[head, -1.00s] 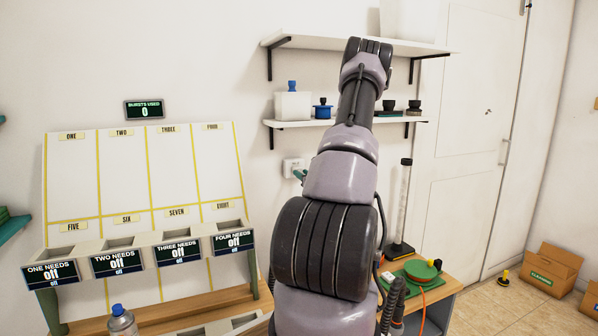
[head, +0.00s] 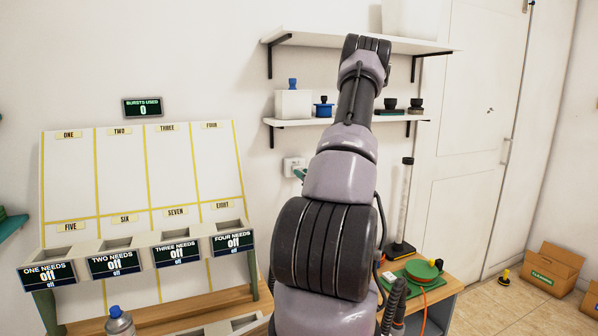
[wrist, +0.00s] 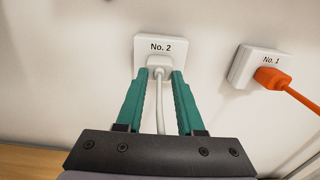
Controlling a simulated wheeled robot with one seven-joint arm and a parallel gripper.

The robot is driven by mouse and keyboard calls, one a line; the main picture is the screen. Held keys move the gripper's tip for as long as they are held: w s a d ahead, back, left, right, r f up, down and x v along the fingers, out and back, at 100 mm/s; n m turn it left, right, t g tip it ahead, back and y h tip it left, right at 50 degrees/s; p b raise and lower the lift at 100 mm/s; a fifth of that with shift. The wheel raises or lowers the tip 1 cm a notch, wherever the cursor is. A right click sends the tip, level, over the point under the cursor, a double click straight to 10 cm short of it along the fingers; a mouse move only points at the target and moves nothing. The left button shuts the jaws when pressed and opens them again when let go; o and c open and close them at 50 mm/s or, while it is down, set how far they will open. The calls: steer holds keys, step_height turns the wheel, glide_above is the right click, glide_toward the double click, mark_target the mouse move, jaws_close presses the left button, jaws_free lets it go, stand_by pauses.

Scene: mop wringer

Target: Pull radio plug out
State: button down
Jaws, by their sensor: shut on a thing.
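In the wrist view, a white plug (wrist: 160,71) with a white cord (wrist: 160,110) sits in the wall socket marked No. 2 (wrist: 161,46). My gripper (wrist: 159,80) has its two green fingers on either side of this plug and is shut on it. The plug's face is against the socket, and I see no clear gap. No label shows whether this plug is the radio's. In the head view the socket (head: 291,163) and a green finger of my gripper (head: 300,174) show left of my arm, which hides the rest.
A socket marked No. 1 (wrist: 257,67) with an orange plug (wrist: 272,77) and cord is close by on the right. Wall shelves (head: 300,122) hang above. A bench (head: 445,292) with a green reel (head: 422,270) stands at the right, and a slotted board (head: 122,180) at the left.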

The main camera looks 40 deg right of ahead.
steer(key=shift+w+a+r, duration=0.25)
steer(key=shift+w+r, duration=0.05)
steer(key=shift+w, duration=0.05)
steer(key=shift+c, duration=2.3)
jaws_free()
steer(key=v, duration=1.1)
steer(key=shift+s+d+f, duration=0.25)
steer(key=shift+d+f, duration=0.05)
